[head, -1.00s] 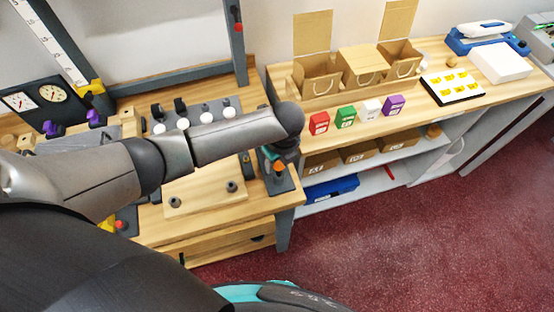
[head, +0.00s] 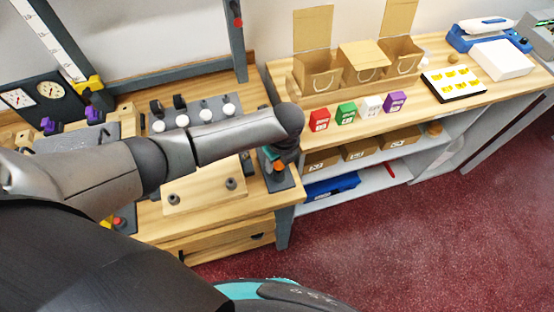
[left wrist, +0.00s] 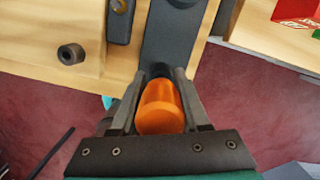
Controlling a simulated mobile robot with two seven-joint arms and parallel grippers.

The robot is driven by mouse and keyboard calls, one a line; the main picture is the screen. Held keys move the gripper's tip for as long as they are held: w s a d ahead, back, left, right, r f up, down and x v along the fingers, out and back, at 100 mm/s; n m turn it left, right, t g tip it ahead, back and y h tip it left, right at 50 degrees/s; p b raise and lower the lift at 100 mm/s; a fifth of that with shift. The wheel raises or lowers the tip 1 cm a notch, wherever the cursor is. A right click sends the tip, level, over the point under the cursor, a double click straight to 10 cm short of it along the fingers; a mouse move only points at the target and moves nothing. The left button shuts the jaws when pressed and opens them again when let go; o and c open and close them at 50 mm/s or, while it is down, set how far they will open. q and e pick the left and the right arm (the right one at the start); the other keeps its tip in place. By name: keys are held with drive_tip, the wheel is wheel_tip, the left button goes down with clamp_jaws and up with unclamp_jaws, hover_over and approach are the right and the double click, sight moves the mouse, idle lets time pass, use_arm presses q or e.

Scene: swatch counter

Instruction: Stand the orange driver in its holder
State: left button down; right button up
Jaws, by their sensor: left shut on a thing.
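The orange driver (left wrist: 161,106) is between the fingers of my left gripper (left wrist: 158,88) in the left wrist view, with its rounded orange handle facing the camera. The gripper is shut on it. In the head view the left gripper (head: 270,158) points down at the bench's right end, partly hidden by my arm, and a bit of the orange handle (head: 279,168) shows. A dark grey holder plate (head: 283,184) lies under it; it also shows in the left wrist view (left wrist: 172,38). The driver's tip is hidden, so I cannot tell whether it is in the holder. My right gripper is out of view.
A wooden block (head: 205,190) with dark round knobs lies left of the gripper. White-topped knobs (head: 228,110) stand behind my arm. A lower counter to the right holds paper bags (head: 318,70) and coloured boxes (head: 345,113). Red floor (head: 400,240) is open in front.

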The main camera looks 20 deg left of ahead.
use_arm(q)
drive_tip(key=shift+f, duration=0.25)
drive_tip(key=shift+f+b, duration=0.4)
drive_tip(key=shift+f, duration=0.1)
drive_tip(key=shift+p, duration=0.3)
idle(0.4)
unclamp_jaws()
idle(0.6)
wheel_tip(320, 180, up, 6)
drive_tip(key=p, duration=0.6)
drive_tip(key=shift+p, duration=0.35)
